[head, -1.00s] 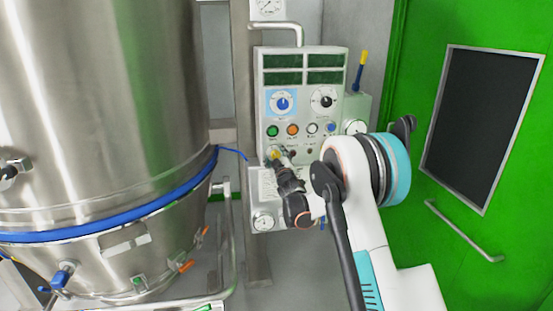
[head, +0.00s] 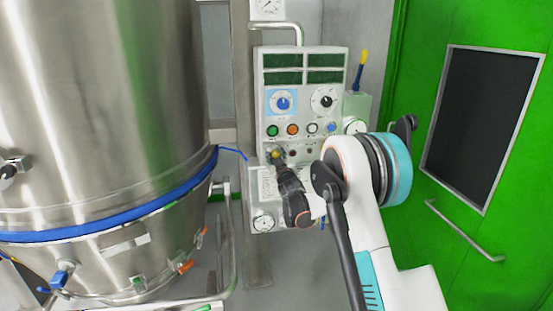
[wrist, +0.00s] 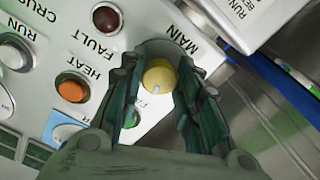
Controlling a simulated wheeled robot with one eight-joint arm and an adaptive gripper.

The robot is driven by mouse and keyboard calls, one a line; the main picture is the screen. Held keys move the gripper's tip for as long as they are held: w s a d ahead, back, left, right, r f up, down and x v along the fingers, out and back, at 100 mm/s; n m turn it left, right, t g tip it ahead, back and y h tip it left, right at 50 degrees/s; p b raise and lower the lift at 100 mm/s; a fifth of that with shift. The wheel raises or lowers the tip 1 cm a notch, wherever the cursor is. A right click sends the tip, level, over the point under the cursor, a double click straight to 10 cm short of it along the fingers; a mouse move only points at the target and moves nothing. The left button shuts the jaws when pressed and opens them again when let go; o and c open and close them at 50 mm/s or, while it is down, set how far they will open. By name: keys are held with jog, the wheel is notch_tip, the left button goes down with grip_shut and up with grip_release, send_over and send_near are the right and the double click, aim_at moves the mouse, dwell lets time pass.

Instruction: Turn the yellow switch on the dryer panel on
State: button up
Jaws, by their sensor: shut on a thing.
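The yellow switch (wrist: 159,78) is a round knob on the dryer panel, beside the printed word MAIN in the wrist view. In the head view the yellow switch (head: 275,154) sits at the panel's lower left. My gripper (wrist: 158,88) has one finger on each side of the knob and is shut on it. In the head view my gripper (head: 277,160) reaches the dryer panel (head: 300,80) from the lower right and partly covers the switch. A small pale mark shows on the knob's lower edge in the wrist view.
Green (head: 272,130), orange (head: 292,129), white and blue buttons sit above the switch, with a blue dial (head: 283,103) and a black dial (head: 323,99) higher up. A steel vessel (head: 110,120) stands left. A green door (head: 490,120) is at right.

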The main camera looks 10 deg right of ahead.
jog(key=m, duration=0.4)
jog(key=shift+f+m+b, duration=0.1)
jog(key=shift+m+b, duration=0.2)
jog(key=shift+m, duration=2.2)
jog(key=o, duration=1.1)
jog(key=shift+c, duration=0.2)
jog(key=s, duration=1.2)
